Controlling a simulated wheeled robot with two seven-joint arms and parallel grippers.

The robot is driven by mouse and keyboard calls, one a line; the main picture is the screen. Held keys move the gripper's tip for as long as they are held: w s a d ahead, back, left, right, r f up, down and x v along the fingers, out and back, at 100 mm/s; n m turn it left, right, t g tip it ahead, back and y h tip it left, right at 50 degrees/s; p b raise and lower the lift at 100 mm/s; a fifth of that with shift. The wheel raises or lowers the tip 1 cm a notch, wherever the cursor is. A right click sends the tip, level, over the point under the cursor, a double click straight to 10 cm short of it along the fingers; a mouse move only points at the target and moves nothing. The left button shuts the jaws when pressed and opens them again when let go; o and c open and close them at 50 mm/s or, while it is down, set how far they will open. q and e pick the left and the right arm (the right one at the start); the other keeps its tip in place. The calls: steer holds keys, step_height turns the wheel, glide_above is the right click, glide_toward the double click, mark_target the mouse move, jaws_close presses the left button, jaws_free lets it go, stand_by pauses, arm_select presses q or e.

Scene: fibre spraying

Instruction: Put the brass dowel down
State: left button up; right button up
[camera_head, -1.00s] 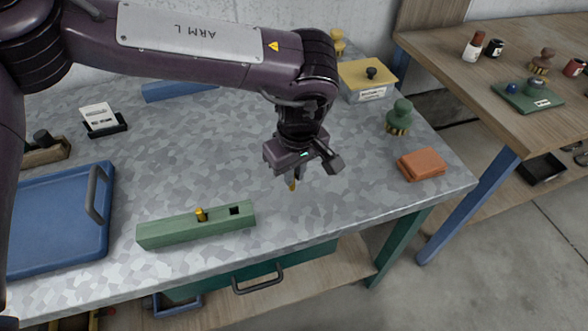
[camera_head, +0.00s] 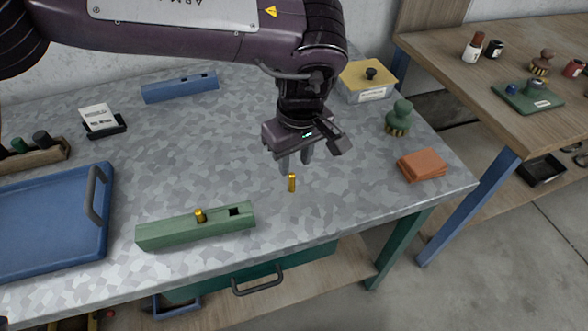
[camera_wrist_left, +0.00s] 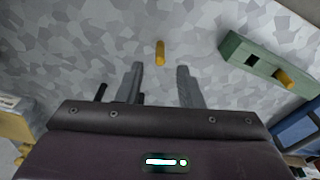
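The brass dowel (camera_head: 292,182) stands upright on the grey patterned table, to the right of the green block. It also shows in the left wrist view (camera_wrist_left: 160,53), just beyond the fingertips. My left gripper (camera_head: 295,165) is above and behind the dowel in the head view, with its two fingers apart and nothing between them. In the left wrist view the open fingers (camera_wrist_left: 158,72) are clear of the dowel. My right gripper is in neither view.
The green block (camera_head: 180,230) has a second brass peg (camera_head: 200,215) in one hole and an empty square hole. A blue tray (camera_head: 60,265) lies at left. A green-handled brush (camera_head: 399,118) and orange cloth (camera_head: 421,165) are at right. The table around the dowel is clear.

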arm_select(q)
step_height(320, 180, up, 7)
steer(key=shift+s+d+r, duration=0.15)
steer(key=shift+s+d, duration=0.05)
steer(key=shift+s, duration=0.15)
stand_by(0.4)
